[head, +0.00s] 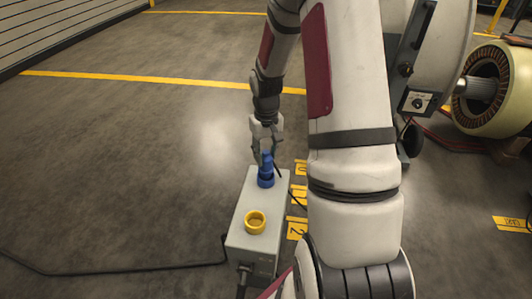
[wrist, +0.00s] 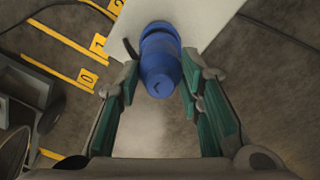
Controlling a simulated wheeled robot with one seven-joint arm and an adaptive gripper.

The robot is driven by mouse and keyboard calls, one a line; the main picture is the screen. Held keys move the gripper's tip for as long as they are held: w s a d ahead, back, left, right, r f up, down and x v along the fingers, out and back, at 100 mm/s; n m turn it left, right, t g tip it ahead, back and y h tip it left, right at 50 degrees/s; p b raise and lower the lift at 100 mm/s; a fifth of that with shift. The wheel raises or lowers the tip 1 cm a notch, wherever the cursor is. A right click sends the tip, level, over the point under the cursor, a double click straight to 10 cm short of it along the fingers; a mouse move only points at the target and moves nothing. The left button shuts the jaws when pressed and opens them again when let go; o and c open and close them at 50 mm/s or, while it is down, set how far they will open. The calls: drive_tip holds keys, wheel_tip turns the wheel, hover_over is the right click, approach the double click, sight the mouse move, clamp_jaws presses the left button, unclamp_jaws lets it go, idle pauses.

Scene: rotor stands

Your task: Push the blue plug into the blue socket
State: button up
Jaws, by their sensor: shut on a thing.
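The blue plug (head: 266,159) stands roughly upright at the far end of a grey box, directly over the blue socket (head: 265,182). In the head view the two blue parts meet, and I cannot tell how deep the plug sits. My gripper (head: 265,150) reaches down from above and is shut on the plug. In the wrist view the plug (wrist: 160,70) lies between the green-padded fingers of my gripper (wrist: 160,75). The socket is mostly hidden behind the plug there.
A yellow socket (head: 255,222) sits on the near part of the grey box (head: 239,229). Yellow number markers (head: 297,228) lie on the floor to its right. A black cable (head: 120,270) runs along the floor at left. A large rotor (head: 492,90) stands at far right. The left floor is mostly clear.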

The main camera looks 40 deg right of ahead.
drive_tip(key=shift+f, duration=0.2)
drive_tip(key=shift+f+b, duration=0.35)
drive_tip(key=shift+f+b, duration=0.45)
drive_tip(key=shift+f, duration=0.2)
drive_tip(key=o, duration=1.1)
drive_tip(key=shift+o, duration=0.2)
wheel_tip(320, 180, up, 12)
